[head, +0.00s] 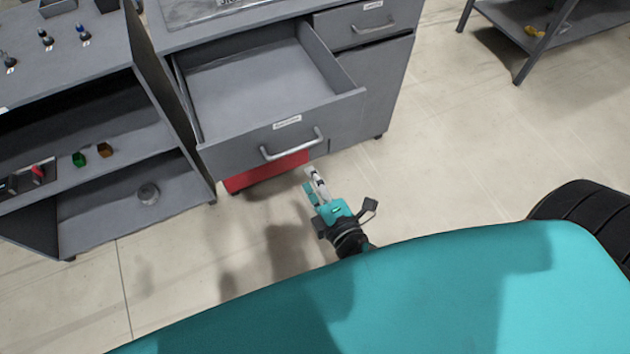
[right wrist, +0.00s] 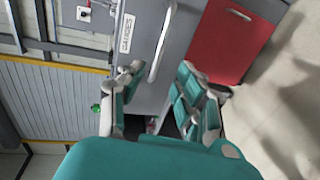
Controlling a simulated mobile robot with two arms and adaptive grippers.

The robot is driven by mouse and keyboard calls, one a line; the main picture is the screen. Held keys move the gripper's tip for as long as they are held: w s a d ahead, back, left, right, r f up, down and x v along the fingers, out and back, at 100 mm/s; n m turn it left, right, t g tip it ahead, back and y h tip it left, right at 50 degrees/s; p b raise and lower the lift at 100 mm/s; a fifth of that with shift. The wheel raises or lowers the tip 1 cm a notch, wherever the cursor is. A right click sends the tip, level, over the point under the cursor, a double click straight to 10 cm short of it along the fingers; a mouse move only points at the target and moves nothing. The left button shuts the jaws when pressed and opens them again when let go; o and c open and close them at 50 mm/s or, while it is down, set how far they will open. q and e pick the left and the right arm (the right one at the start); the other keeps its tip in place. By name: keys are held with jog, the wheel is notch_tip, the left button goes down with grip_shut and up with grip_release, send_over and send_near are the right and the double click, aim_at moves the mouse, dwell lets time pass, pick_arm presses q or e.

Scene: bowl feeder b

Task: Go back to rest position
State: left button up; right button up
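My right gripper (head: 314,184) hangs in front of the grey cabinet, near the front of a pulled-out drawer (head: 252,150). In the head view its tips show just below the drawer's metal handle (head: 291,145), apart from it. In the right wrist view the two teal-and-grey fingers of my right gripper (right wrist: 162,95) stand apart with nothing held between them. The handle (right wrist: 162,45) shows beyond the fingers there. The drawer is open and its inside looks empty. My left gripper is in neither view.
A red panel (head: 265,172) sits below the drawer. A grey rack (head: 555,28) stands at upper right. Floor to the right is clear.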

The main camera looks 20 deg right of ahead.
jog(key=shift+s, duration=0.2)
dwell(0.4)
jog(key=s+f+m+g, duration=0.2)
jog(key=s+f+m, duration=0.15)
jog(key=f, duration=0.65)
jog(key=s+f+m+g, duration=0.2)
jog(key=s+f+g, duration=0.15)
jog(key=f, duration=0.65)
jog(key=s+f+m+g, duration=0.2)
jog(key=s+f, duration=0.2)
jog(key=f, duration=0.5)
jog(key=s+d+f+m+g, duration=0.3)
jog(key=s+f, duration=0.4)
jog(key=s, duration=0.3)
jog(key=s+d+f+m+g, duration=0.4)
jog(key=s+f, duration=0.4)
jog(key=s, duration=0.2)
jog(key=shift+s+d+f+m+h, duration=0.15)
jog(key=shift+s+d+m+h, duration=0.15)
jog(key=shift+d+m, duration=0.5)
